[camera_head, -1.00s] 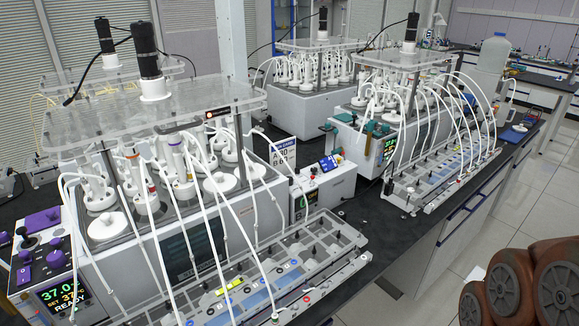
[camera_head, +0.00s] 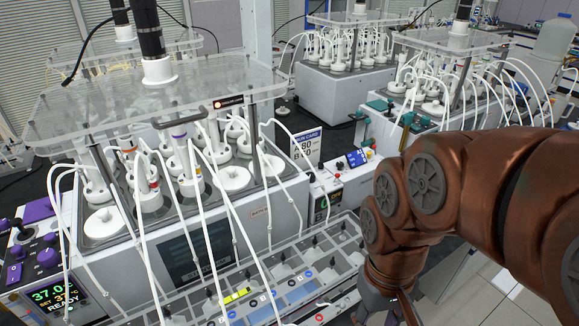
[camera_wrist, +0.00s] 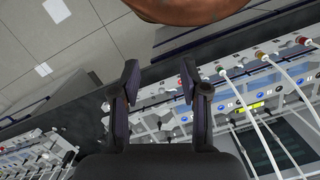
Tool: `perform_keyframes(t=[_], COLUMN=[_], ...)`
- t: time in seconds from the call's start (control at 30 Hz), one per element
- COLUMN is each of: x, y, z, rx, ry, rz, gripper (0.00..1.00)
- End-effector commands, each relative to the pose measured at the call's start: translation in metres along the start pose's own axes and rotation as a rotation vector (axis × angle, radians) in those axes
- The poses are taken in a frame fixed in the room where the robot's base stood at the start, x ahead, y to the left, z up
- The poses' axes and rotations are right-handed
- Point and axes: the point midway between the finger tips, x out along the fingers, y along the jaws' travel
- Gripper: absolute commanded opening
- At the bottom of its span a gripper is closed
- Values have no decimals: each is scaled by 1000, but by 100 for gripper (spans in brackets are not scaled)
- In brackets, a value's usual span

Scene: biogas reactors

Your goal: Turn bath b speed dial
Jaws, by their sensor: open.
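A near water bath (camera_head: 150,255) with a clear lid fills the left of the head view. At its left end is a control panel with purple knobs (camera_head: 47,258) and a lit display (camera_head: 55,295) reading about 37 and READY. Another bath (camera_head: 430,108) behind it has teal knobs (camera_head: 414,121). I cannot tell for sure which knob is bath B's speed dial. My gripper (camera_wrist: 160,78) is open and empty in the wrist view, above the gas-line rack (camera_wrist: 175,118). It is partly cut off at the bottom of the head view, right of the near bath and far from the purple knobs.
A run card (camera_head: 306,148) reading A 80, B 60 stands behind a small white box (camera_head: 325,190) with a blue screen. White tubes (camera_head: 215,205) arch from the bath's bottles to the rack in front. The floor (camera_head: 500,285) at the right is clear.

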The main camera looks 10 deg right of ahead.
Motion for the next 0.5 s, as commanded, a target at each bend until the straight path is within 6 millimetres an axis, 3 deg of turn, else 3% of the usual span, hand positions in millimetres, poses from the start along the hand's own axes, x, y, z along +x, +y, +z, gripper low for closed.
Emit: perform_keyframes(t=[0.5], x=[-79], y=[0], z=[-153], rx=[-111], ry=[45], rz=[2], gripper=[45])
